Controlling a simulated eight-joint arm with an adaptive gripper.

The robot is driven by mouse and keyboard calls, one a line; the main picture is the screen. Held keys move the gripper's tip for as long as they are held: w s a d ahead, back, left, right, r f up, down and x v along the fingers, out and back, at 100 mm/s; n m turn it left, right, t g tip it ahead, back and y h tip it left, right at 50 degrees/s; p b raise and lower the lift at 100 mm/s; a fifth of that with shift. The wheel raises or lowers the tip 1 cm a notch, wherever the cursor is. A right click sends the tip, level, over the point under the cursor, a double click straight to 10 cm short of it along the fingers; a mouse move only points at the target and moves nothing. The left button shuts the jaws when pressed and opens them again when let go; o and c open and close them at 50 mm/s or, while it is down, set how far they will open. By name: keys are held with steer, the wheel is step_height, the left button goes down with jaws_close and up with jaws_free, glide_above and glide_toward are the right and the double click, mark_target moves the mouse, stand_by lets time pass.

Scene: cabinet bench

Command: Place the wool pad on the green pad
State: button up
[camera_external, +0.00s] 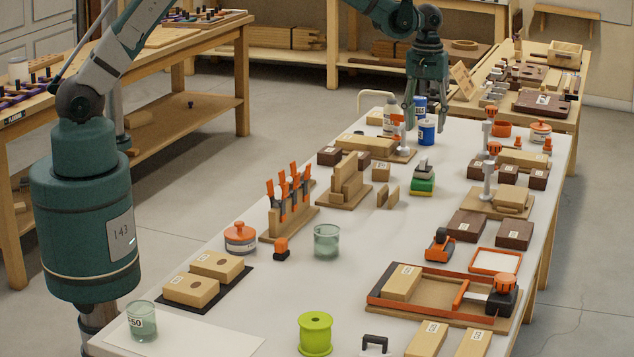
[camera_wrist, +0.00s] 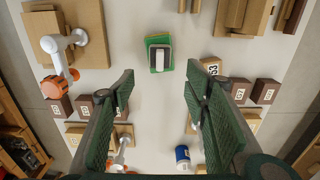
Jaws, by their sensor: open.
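A small stack stands near the middle of the bench. Its lower part is a green pad (camera_external: 422,186), which also shows in the wrist view (camera_wrist: 153,43). A small grey-and-white piece (camera_external: 426,165) rests on top of the green; I cannot tell for sure whether it is the wool pad. It shows in the wrist view as a dark piece with a pale top (camera_wrist: 163,57). My gripper (camera_external: 415,120) is open and empty above the far part of the bench, beyond the stack. In the wrist view its fingers (camera_wrist: 158,82) are spread wide, with the stack past their tips.
A blue can (camera_external: 427,132) and a white bottle (camera_external: 389,116) stand near my gripper. A clamp post (camera_external: 488,170) and brown blocks (camera_external: 467,225) lie right of the stack. A wooden stand (camera_external: 346,185) is left of it. Bare bench surrounds the stack closely.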

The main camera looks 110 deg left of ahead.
stand_by(0.8)
steer(key=s+d+r+m+t, duration=0.1)
steer(key=s+d+r+m, duration=0.15)
steer(key=d+r, duration=0.7)
steer(key=s+d+r+m+t+y, duration=0.1)
steer(key=s+d+r+m, duration=0.3)
steer(key=d, duration=1)
steer(key=d+r+m+t, duration=0.1)
steer(key=d+r+m, duration=0.1)
steer(key=d+r, duration=0.8)
steer(key=s+d+f+m+t, duration=0.1)
steer(key=s+d+m, duration=0.3)
steer(key=s+d, duration=0.8)
steer(key=s+d+f+m+t+h, duration=0.1)
steer(key=s+d+m, duration=0.4)
steer(key=s+d, duration=0.7)
steer(key=d+f+t, duration=0.1)
steer(key=d+t, duration=0.1)
steer(key=d, duration=0.1)
steer(key=shift+s+d, duration=0.25)
steer(key=shift+s, duration=0.1)
